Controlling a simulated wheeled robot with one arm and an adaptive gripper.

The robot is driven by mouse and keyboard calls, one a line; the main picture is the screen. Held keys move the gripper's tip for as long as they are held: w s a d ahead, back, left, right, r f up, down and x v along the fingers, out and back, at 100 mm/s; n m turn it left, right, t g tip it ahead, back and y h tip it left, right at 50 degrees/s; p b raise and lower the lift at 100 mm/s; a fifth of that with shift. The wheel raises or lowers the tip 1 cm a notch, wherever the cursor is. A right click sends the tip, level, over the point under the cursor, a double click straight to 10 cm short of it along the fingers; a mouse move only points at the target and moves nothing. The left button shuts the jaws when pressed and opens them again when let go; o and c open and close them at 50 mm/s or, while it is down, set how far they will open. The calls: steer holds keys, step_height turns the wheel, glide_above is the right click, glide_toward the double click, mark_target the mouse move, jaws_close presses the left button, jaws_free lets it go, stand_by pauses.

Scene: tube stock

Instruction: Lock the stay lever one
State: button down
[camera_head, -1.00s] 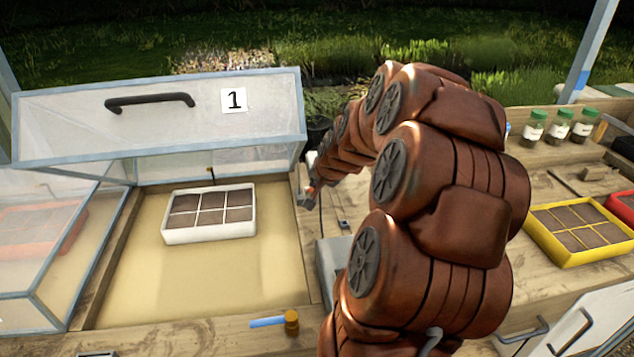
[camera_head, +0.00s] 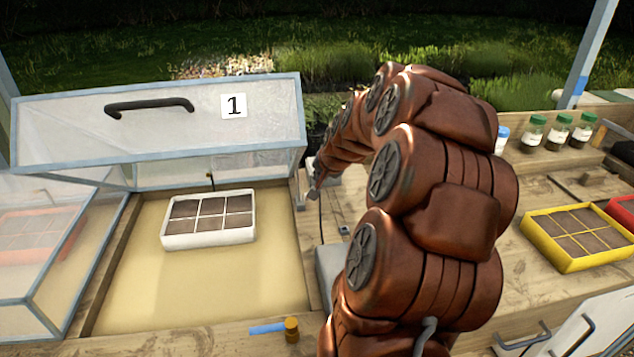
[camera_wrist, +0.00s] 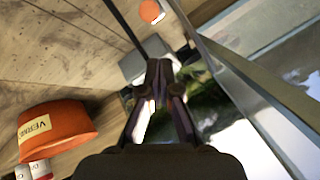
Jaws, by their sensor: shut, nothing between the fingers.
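Cold frame one has its clear lid (camera_head: 70,135), marked 1, raised open over the sand bed (camera_head: 200,285). In the wrist view a round orange knob (camera_wrist: 151,11) sits near the top, by a dark rod and a grey block (camera_wrist: 140,65); I cannot tell for sure that it is the stay lever. My gripper (camera_wrist: 160,66) is shut and empty, its tips by the grey block. I cannot tell whether they touch it. In the head view my arm's end reaches the frame's right side; the fingers are not clear there.
A white seed tray (camera_head: 210,235) lies inside the frame. A blue strip with an amber knob (camera_head: 291,328) is on the front rail. An orange pot (camera_wrist: 56,130) stands left in the wrist view. The yellow tray (camera_head: 575,260) and green-capped jars (camera_head: 557,132) are at right.

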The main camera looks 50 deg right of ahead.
steer(key=d+b+v, duration=0.1)
steer(key=b+v, duration=0.1)
steer(key=v, duration=0.8)
steer(key=shift+r, duration=0.55)
steer(key=shift+d, duration=0.1)
